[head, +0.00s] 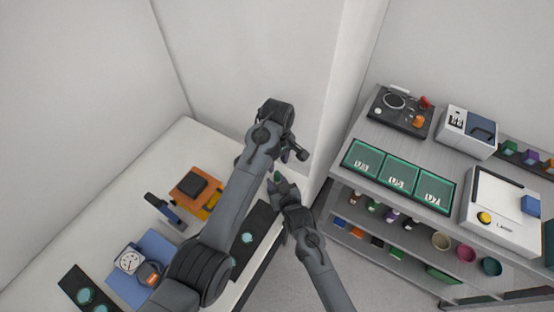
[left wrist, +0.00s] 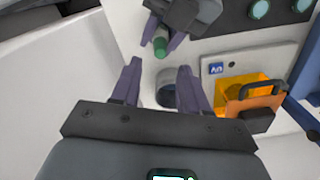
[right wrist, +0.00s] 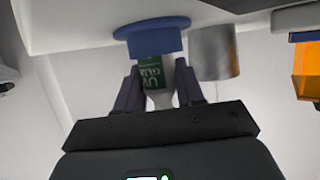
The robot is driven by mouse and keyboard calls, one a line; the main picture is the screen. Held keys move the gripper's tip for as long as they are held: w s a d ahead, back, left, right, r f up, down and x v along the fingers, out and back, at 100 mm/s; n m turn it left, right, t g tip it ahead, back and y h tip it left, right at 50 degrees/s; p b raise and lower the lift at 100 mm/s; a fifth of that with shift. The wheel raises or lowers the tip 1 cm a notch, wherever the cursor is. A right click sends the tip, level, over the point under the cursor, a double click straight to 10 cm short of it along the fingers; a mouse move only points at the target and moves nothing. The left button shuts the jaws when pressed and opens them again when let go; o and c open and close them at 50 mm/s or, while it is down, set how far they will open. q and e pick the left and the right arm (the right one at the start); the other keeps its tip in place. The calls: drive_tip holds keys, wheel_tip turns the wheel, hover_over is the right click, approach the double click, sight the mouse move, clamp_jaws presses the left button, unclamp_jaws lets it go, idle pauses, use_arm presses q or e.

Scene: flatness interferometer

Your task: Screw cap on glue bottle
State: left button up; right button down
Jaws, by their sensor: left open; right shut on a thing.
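The glue bottle (right wrist: 155,75), pale with a green label, is between the fingers of my right gripper (right wrist: 160,90), which is shut on it. A wide blue disc (right wrist: 150,40) shows directly above the bottle in the right wrist view; I cannot tell whether they touch. In the left wrist view the green part of the bottle (left wrist: 160,46) shows between the right fingers. My left gripper (left wrist: 157,75) is open, with its fingers pointing toward the bottle. A round grey-blue piece (left wrist: 168,88) shows between or beyond its fingers. I cannot clearly make out the cap.
A grey cylinder (right wrist: 213,53) stands beside the blue disc. An orange shield (left wrist: 250,95) and a panel with a blue label (left wrist: 215,68) are near the left gripper. The white bench (head: 130,205) holds instruments. A grey shelf unit (head: 370,180) stands at right.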

sight(277, 172)
use_arm(q)
drive_tip(key=shift+f, duration=4)
drive_tip(key=shift+c, duration=0.2)
clamp_jaws()
